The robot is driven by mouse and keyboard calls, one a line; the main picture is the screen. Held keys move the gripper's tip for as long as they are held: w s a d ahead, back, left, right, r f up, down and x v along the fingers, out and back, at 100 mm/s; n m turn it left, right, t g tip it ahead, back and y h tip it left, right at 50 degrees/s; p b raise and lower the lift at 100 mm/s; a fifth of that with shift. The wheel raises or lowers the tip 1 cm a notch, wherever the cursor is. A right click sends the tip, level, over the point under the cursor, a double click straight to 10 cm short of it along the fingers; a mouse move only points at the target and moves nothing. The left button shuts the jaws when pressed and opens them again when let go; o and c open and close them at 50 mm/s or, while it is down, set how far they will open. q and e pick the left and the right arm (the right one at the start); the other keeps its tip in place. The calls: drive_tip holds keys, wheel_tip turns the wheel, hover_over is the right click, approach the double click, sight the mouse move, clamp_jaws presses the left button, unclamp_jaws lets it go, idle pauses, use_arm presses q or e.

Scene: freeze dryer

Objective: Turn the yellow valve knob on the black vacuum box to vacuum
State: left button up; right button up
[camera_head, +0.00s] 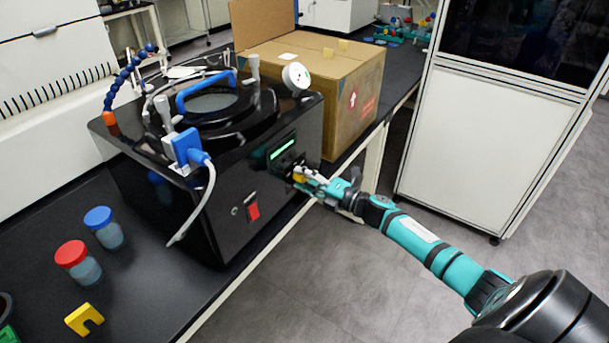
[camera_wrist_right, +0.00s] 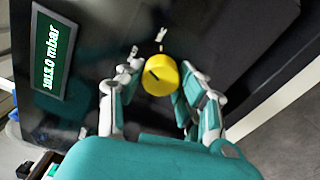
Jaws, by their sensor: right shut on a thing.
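The black vacuum box (camera_head: 222,205) stands on the dark bench, with its front face toward the lower right. The yellow valve knob (camera_wrist_right: 158,82) sits on that face and has a short dark pointer line. In the head view the knob (camera_head: 299,177) is small and partly covered by the fingers. My right gripper (camera_wrist_right: 160,72) is shut on the knob, with a finger on each side. The lit green display (camera_wrist_right: 52,58) beside it reads about 1013 mbar. A small white mark near the knob is unreadable. My left gripper is not in view.
A red switch (camera_head: 253,211) is on the box front. A cardboard box (camera_head: 352,105) stands behind it. The floor in front of the bench is clear.

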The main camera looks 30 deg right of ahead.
drive_tip(key=shift+d+r+m+p, duration=0.1)
drive_tip(key=shift+m+p, duration=1.2)
drive_tip(key=shift+m, duration=2.9)
drive_tip(key=o, duration=1.1)
drive_tip(key=shift+o, duration=0.2)
drive_tip(key=v, duration=1.2)
